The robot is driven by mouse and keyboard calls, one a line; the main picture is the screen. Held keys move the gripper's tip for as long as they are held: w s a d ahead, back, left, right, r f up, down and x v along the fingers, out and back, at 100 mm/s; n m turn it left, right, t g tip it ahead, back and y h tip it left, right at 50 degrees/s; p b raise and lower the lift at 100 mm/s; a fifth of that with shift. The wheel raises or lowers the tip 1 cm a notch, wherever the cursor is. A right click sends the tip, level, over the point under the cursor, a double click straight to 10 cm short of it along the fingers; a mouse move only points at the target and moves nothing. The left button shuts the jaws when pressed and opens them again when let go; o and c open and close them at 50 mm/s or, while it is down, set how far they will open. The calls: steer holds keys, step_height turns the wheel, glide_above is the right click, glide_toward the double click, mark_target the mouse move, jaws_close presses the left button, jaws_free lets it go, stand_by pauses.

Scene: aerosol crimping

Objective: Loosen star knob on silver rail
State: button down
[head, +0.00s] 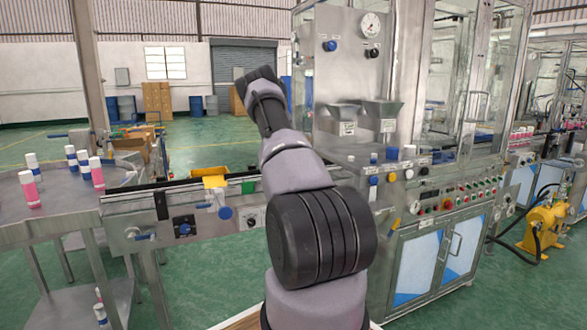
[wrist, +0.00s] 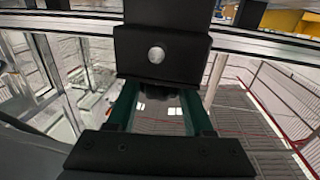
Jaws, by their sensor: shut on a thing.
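In the wrist view, my gripper (wrist: 158,92) has its two green fingers closed in on a dark part just under a black block (wrist: 160,50). This dark part (wrist: 159,87) looks like the star knob, but its shape is mostly hidden in shadow between the fingers. The black block carries a round silver screw head and sits against the silver rail (wrist: 262,45), which runs across the top. In the head view, the silver rail (head: 135,206) runs along the front of the conveyor. My arm reaches away there, and its gripper end is hidden.
A steel machine with a gauge (head: 371,25) and a button panel stands at the right. A round table (head: 60,215) with several red and blue-marked cans is at the left.

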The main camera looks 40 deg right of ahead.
steer(key=shift+n+t+y, duration=0.4)
steer(key=shift+n+y, duration=0.7)
steer(key=shift+y, duration=0.4)
steer(key=shift+c, duration=1.4)
jaws_free()
steer(key=s+a, duration=0.2)
steer(key=s, duration=0.8)
steer(key=shift+s, duration=0.25)
